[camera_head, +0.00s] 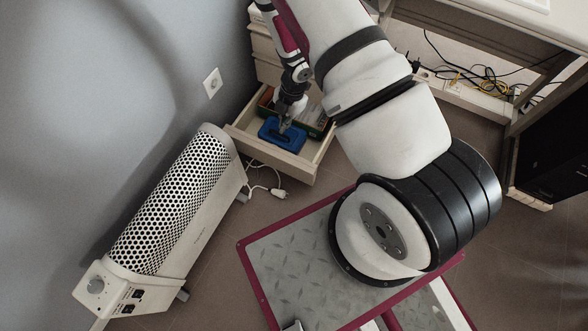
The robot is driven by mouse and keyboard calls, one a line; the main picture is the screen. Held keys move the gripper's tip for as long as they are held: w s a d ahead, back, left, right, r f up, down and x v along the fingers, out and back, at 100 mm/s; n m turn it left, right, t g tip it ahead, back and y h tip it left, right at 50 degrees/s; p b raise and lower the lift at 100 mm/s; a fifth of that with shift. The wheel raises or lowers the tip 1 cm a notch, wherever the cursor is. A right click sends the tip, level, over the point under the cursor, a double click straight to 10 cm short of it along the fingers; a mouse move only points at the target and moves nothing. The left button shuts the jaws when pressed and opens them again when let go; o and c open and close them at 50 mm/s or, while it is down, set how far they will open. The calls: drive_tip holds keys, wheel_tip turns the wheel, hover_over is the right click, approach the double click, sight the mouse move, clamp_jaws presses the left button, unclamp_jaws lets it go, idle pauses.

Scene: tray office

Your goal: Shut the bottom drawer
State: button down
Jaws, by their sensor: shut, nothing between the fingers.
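The bottom drawer (300,168) of a light wooden drawer unit (263,45) is pulled out near the wall. I cannot tell whether the fingertips touch the blue object. My arm hides the right part of the drawer unit.
A white perforated heater (175,205) stands left of the drawer, with a white cable and plug (278,192) on the floor close by. A desk (520,30) with tangled cables (485,85) is at the upper right. A wall socket (212,83) is at left.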

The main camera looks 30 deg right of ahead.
drive_tip(key=s+a+f+n+g+b, duration=0.1)
drive_tip(key=s+f+b, duration=0.15)
drive_tip(key=f, duration=0.45)
drive_tip(key=s+a+f+n+g+y+b, duration=0.1)
drive_tip(key=s+f+b, duration=0.1)
drive_tip(key=s+f, duration=0.3)
drive_tip(key=s+a+f+g+b, duration=0.1)
drive_tip(key=s+a+f+b, duration=0.15)
drive_tip(key=f, duration=0.55)
drive_tip(key=shift+w+d+r+b, duration=0.15)
drive_tip(key=shift+w+d+b, duration=0.1)
drive_tip(key=shift+w+d, duration=0.35)
drive_tip(key=shift+w+d+r+b, duration=0.2)
drive_tip(key=shift+w+d+b, duration=0.1)
drive_tip(key=shift+d, duration=0.55)
drive_tip(key=shift+w+d+r+b, duration=0.2)
drive_tip(key=shift+w+d, duration=0.25)
drive_tip(key=shift+d, duration=0.25)
